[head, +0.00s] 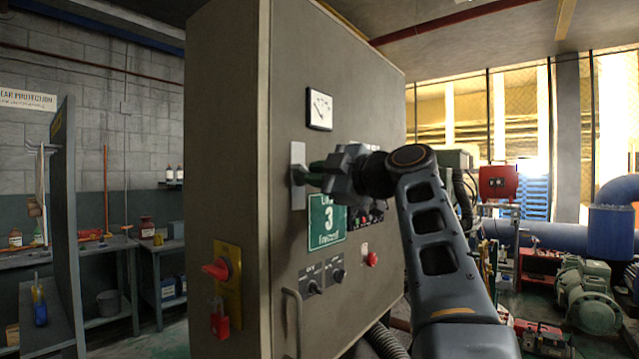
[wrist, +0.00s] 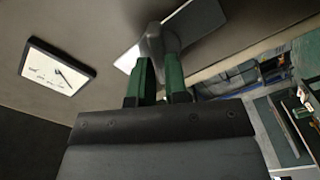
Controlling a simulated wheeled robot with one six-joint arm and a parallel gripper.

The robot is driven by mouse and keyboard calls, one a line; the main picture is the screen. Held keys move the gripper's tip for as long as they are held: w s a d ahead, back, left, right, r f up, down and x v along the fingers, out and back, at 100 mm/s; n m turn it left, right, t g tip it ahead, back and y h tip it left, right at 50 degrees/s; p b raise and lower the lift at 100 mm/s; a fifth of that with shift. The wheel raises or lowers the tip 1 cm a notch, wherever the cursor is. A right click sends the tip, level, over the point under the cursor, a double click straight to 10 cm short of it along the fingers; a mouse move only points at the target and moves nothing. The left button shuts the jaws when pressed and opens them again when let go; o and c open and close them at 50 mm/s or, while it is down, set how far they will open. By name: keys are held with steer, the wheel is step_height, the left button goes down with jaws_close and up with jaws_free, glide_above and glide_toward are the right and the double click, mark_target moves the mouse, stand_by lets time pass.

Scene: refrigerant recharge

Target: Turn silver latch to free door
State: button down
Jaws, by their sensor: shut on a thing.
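The silver latch (wrist: 153,42) sits on a pale metal plate on the door of a grey-brown cabinet. In the head view the latch plate (head: 298,158) is near the door's left edge, and my gripper covers most of the latch. My gripper (head: 312,174) reaches in from the right, with green fingers against the latch. In the wrist view my gripper (wrist: 160,75) has a finger on each side of the latch's grey handle and is shut on it. The cabinet door (head: 340,70) looks closed.
A red switch with a padlock (head: 221,318) is on the cabinet's left side. A curved handle (head: 292,320) is low on the door. Workbenches stand at left, pumps at right.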

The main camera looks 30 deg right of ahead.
steer(key=shift+n, duration=0.6)
steer(key=shift+r, duration=0.1)
steer(key=shift+n+b, duration=0.3)
steer(key=shift+b, duration=0.15)
steer(key=n+b, duration=0.1)
steer(key=n, duration=0.1)
steer(key=shift+n+b, duration=0.3)
steer(key=shift+n, duration=0.1)
steer(key=c, duration=1.6)
jaws_free()
steer(key=o, duration=0.4)
steer(key=shift+b+v, duration=1)
steer(key=shift+v, duration=3.5)
